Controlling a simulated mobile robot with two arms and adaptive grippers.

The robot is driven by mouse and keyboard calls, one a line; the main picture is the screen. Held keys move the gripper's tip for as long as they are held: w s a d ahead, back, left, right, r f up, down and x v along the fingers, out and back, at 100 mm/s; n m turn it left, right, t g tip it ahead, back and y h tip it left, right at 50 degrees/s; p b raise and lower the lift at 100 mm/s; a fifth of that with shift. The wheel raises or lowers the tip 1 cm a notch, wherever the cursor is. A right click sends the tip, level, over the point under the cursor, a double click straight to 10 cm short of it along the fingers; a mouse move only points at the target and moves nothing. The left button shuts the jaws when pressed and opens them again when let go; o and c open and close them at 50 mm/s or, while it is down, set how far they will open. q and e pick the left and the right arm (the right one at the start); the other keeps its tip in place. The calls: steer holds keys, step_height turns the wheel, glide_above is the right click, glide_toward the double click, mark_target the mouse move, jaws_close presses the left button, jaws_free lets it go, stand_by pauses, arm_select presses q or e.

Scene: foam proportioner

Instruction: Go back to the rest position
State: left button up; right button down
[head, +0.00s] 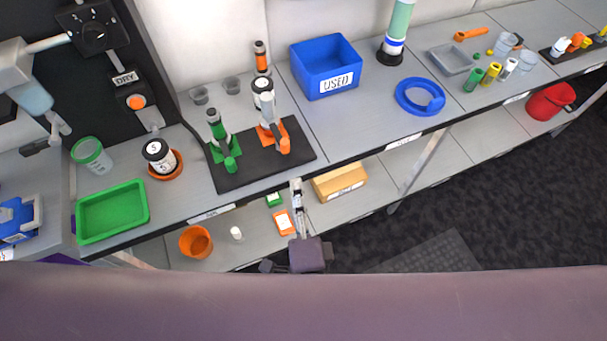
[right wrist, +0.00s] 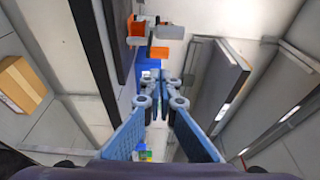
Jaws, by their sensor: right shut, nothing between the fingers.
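My right gripper (head: 296,186) points up the picture in the head view, in front of the bench edge and below the black base. In the right wrist view its blue-grey fingers (right wrist: 160,82) are closed together, with nothing held between them. My left gripper is not in view. The black base (head: 230,177) on the bench carries a green stand (head: 217,135) and an orange stand (head: 272,135), each with a bottle or cylinder. The gripper is apart from all of these.
The bench (head: 360,125) runs across, with a green tray (head: 112,212), a blue USED bin (head: 322,60) and a blue ring (head: 412,106). On the lower shelf are an orange cup (head: 196,243) and a cardboard box (head: 340,184). Dark floor (head: 500,210) is open at right.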

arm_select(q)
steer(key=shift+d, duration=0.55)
